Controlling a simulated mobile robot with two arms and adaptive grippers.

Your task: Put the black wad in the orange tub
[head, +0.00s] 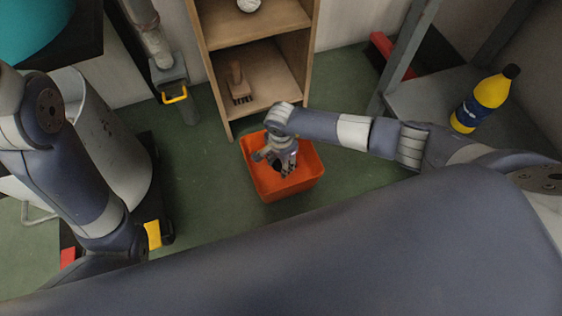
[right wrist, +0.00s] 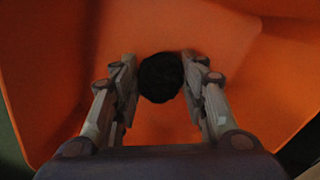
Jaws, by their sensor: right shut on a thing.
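The orange tub (head: 304,178) stands on the green floor in front of the wooden shelf in the head view. My right gripper (head: 282,172) points down over and into the tub. In the right wrist view the black wad (right wrist: 160,78) sits between the fingertips of my right gripper (right wrist: 160,82), which is shut on it. The orange walls of the tub (right wrist: 60,70) surround it there. How far the wad is from the tub's bottom is hard to tell. My left arm is at the left of the head view, but its gripper is not visible.
A wooden shelf (head: 227,62) with a brush (head: 238,83) stands behind the tub. A yellow bottle (head: 486,98) stands on a grey surface at the right. A white bin (head: 110,150) is at the left. Green floor around the tub is mostly clear.

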